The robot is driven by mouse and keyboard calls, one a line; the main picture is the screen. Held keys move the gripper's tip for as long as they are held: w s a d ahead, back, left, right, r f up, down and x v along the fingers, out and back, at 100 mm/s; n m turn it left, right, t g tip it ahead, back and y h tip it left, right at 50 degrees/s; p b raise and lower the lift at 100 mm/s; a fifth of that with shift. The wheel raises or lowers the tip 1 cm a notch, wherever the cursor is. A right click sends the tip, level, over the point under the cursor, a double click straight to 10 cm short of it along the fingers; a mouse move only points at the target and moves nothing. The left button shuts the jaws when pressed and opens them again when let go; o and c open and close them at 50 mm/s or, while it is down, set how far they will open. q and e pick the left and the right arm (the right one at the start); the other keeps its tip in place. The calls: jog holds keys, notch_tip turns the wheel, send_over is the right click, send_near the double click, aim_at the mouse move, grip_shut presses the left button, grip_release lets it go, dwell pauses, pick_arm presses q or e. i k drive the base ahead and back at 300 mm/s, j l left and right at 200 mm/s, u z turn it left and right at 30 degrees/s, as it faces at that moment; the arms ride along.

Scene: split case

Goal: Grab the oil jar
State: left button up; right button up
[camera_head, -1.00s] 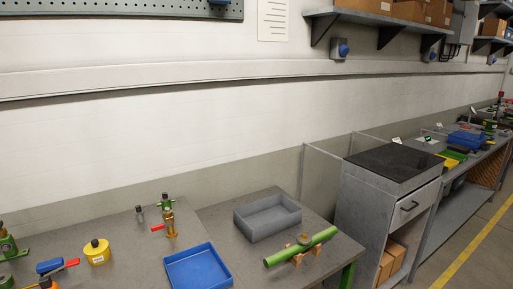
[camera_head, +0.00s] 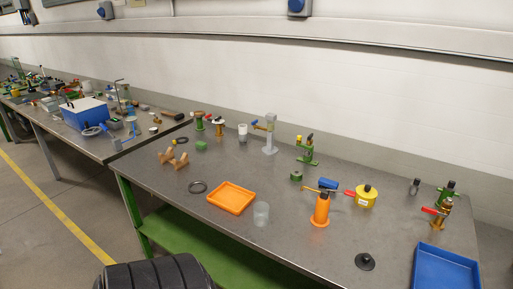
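No jar shows a label that I can read as oil. A yellow jar (camera_head: 366,197) with a dark knob on top and a small white label stands on the grey table (camera_head: 290,247), right of centre. An orange can-like vessel (camera_head: 321,211) with a dark top and a round foot stands to its left, nearer the table's front edge. A clear cup (camera_head: 261,214) stands left of the orange vessel. Neither of my grippers is in view.
A blue tray (camera_head: 445,270) is at the right. Green-bodied fittings (camera_head: 307,150) stand behind. A second table (camera_head: 117,146) with a blue box is at left.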

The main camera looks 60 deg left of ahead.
aim_at(261, 209)
jog(key=u, duration=1.75)
